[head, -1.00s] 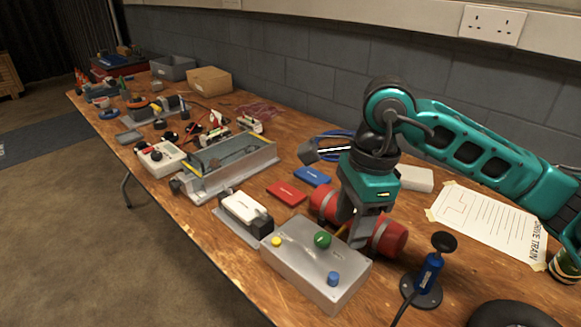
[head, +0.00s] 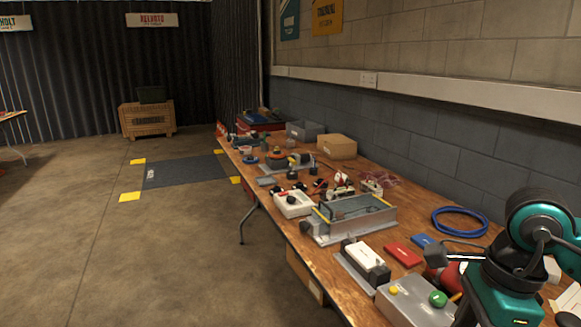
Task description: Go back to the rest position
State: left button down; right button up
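The teal wrist of my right arm (head: 505,290) stands over the near end of the workbench (head: 335,272), at the lower right of the head view. Part of a red cylinder (head: 440,276) shows just left of the wrist, behind the grey button box (head: 400,308). The wrist hides the rest of it. My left gripper is not in view.
A metal tray-like fixture (head: 345,228), a white charger-like unit (head: 366,257), red (head: 403,254) and blue (head: 424,241) small boxes and a blue cable coil (head: 459,221) crowd the bench. A block wall (head: 400,140) runs behind. The floor (head: 150,250) at left is open.

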jog(key=s+a+m+g+y+p, duration=0.1)
jog(key=s+a+m+g+y, duration=0.3)
jog(key=a+y, duration=0.95)
jog(key=w+a+r+m+t+y+p, duration=0.1)
jog(key=w+a+r+m+t+y, duration=0.2)
jog(key=a+r+m+t+y, duration=0.55)
jog(key=w+d+f+m+t+h, duration=0.35)
jog(key=f+m+t+h, duration=0.3)
jog(key=m, duration=0.55)
jog(key=w+d+f+m+t+h, duration=0.2)
jog(key=d+f+m+t+h, duration=0.4)
jog(key=m, duration=0.6)
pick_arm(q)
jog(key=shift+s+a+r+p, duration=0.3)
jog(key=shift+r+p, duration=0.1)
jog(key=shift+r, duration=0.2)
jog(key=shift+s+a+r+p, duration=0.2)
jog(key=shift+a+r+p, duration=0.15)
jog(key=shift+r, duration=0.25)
pick_arm(e)
jog(key=s+d+f+m+g+h, duration=0.2)
jog(key=s+f+m+g+h, duration=0.1)
jog(key=f, duration=0.6)
jog(key=s+d+f+m+g+h, duration=0.3)
jog(key=s+f+m+h, duration=0.3)
jog(key=s+f+m, duration=0.2)
notch_tip(320, 180, down, 2)
jog(key=shift+s+f+m, duration=0.15)
jog(key=shift+m, duration=0.7)
